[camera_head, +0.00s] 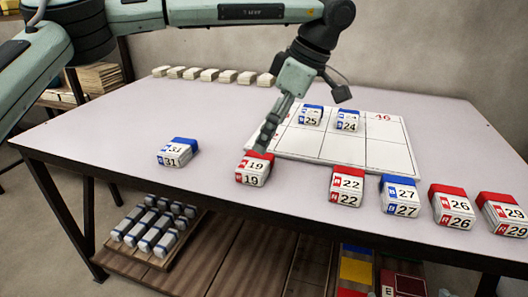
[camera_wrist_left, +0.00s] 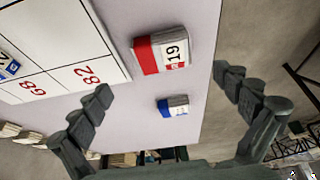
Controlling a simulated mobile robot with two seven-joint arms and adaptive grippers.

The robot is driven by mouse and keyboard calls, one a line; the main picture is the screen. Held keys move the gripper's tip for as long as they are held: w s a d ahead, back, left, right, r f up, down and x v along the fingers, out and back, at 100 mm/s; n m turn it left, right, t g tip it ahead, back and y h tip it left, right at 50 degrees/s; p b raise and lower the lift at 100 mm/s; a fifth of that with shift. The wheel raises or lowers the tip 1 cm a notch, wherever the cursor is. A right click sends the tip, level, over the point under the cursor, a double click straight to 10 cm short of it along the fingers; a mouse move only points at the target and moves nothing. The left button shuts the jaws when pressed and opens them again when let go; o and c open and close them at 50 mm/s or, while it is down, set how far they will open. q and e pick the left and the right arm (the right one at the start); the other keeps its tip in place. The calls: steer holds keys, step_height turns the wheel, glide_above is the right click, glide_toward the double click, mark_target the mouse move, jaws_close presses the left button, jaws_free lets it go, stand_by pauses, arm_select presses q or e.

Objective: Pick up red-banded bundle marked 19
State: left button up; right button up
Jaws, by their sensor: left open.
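The red-banded bundle marked 19 (camera_head: 252,172) sits on the table, in front of the left corner of the white grid board. In the left wrist view the same bundle (camera_wrist_left: 161,52) lies ahead of the fingers, between their lines, with clear air around it. My left gripper (camera_head: 266,137) points down just behind and above the bundle, its fingers overlapping the bundle's back edge in the head view. In the left wrist view the gripper (camera_wrist_left: 162,82) is open wide and empty. My right gripper is not in view.
The grid board (camera_head: 340,147) holds blue-banded bundles 25 (camera_head: 311,116) and 24 (camera_head: 348,121). Blue-banded 31 (camera_head: 176,152) stands alone to the left. Bundles 22 (camera_head: 346,187), 27 (camera_head: 399,195), 26 (camera_head: 452,206) and 29 (camera_head: 503,214) line the front right. Table is clear between 31 and 19.

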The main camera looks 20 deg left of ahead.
mark_target(256, 161)
arm_select(q)
steer(key=shift+a+f, duration=0.15)
steer(key=shift+f, duration=0.15)
steer(key=shift+s+x, duration=0.2)
steer(key=shift+x, duration=0.65)
steer(key=x, duration=0.5)
steer(key=shift+f, duration=0.15)
steer(key=c, duration=1.2)
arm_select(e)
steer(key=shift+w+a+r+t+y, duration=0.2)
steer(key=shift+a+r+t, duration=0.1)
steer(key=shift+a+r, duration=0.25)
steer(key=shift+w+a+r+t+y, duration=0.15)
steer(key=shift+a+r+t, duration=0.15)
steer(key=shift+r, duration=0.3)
